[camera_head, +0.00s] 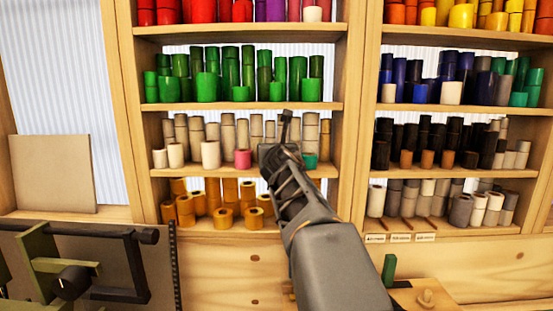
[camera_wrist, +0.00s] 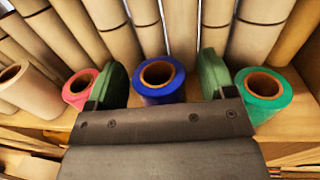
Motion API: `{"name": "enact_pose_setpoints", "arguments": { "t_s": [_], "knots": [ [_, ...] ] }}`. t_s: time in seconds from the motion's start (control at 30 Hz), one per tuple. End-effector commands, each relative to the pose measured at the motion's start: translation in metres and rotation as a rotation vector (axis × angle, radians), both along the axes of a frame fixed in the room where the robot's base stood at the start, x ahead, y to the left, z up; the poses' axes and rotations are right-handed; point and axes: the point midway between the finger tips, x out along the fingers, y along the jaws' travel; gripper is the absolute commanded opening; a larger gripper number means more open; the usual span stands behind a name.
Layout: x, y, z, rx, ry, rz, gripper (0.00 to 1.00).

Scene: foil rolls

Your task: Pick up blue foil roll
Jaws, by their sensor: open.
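The blue foil roll (camera_wrist: 161,97) stands upright on the shelf in the wrist view, its open brown core facing up. My gripper (camera_wrist: 163,78) is open, with one green finger to the left of the blue roll and one to the right. The blue roll's lower part is hidden behind the gripper body. In the head view my gripper (camera_head: 279,150) is at the beige-roll shelf and hides the blue roll.
A pink roll (camera_wrist: 79,92) stands close outside the left finger and a green roll (camera_wrist: 264,95) close outside the right finger. Tall beige rolls (camera_wrist: 187,35) stand in a row behind. A shelf of green rolls (camera_head: 207,87) is above, and yellow-orange rolls (camera_head: 223,218) are below.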

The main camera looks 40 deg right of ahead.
Motion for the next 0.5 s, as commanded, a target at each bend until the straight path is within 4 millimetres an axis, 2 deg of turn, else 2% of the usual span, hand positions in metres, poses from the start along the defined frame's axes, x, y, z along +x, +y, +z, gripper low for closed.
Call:
{"name": "enact_pose_setpoints", "arguments": {
  "t_s": [0.27, 0.5],
  "knots": [
    [0.002, -0.001, 0.0, 0.0, 0.0, 0.0, 0.77],
    [0.0019, -0.0008, -0.0001, 0.0, 0.0, 0.0, 0.54]
  ]
}}
